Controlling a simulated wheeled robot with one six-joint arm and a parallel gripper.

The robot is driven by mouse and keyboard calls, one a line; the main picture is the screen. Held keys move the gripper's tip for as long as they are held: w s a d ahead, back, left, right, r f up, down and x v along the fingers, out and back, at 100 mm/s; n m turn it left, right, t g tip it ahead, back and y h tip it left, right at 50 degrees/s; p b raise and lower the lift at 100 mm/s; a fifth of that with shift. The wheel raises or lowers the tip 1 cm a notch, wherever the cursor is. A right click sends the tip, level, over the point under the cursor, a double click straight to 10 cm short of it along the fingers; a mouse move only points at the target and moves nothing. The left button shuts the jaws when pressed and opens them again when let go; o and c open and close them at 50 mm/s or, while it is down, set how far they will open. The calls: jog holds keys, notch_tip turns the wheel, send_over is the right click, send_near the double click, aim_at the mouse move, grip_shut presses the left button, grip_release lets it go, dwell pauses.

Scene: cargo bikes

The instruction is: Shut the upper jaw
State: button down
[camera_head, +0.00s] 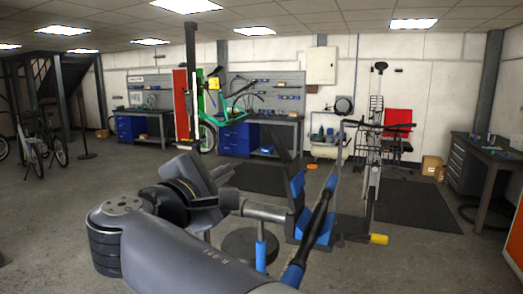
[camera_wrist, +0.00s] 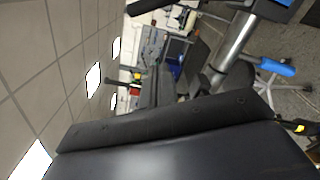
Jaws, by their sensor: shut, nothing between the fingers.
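The clamp of a repair stand is near the middle of the head view, at the left end of a metal tube (camera_head: 266,212) above a blue post (camera_head: 261,247). The tube also shows at the upper right of the wrist view (camera_wrist: 236,38). My gripper (camera_head: 203,172) is shut and empty, close to the clamp end. Dark grey parts overlap there, so I cannot tell the upper jaw's edges or angle, or whether my gripper touches it. A dark upright part (camera_wrist: 161,86) stands ahead in the wrist view; I cannot tell whether it is a finger or a jaw.
A blue-and-black frame with a long rod (camera_head: 318,212) stands just right of the tube. A green bike (camera_head: 228,112) hangs farther back. Workbenches (camera_head: 262,122) line the back wall, and another bench (camera_head: 480,160) stands at the right. Open floor lies to the left.

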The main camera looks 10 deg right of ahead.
aim_at(279, 146)
jog(key=w+d+r+p, duration=0.2)
jog(key=w+d+p, duration=0.2)
jog(key=w+d, duration=0.3)
jog(key=shift+d, duration=1.05)
jog(key=shift+s, duration=0.1)
jog(key=shift+s+d+r+m+b, duration=0.2)
jog(key=shift+s+d+m+b, duration=0.3)
jog(key=shift+b, duration=0.4)
jog(key=shift+s+d+r+m+b, duration=0.15)
jog(key=shift+s+d+m+b, duration=0.1)
jog(key=shift+d+m+b, duration=0.55)
jog(key=s+d+f+m+b, duration=0.1)
jog(key=s+d+m+b, duration=0.6)
jog(key=b, duration=0.4)
jog(key=s+d+f+m+b, duration=0.3)
jog(key=d+f+m+b, duration=0.3)
jog(key=b, duration=0.8)
jog(key=shift+s+d+f+m, duration=0.15)
jog(key=shift+d+f+m, duration=0.25)
jog(key=shift+f+m, duration=1.55)
jog(key=shift+r+m, duration=0.1)
jog(key=shift+m, duration=0.25)
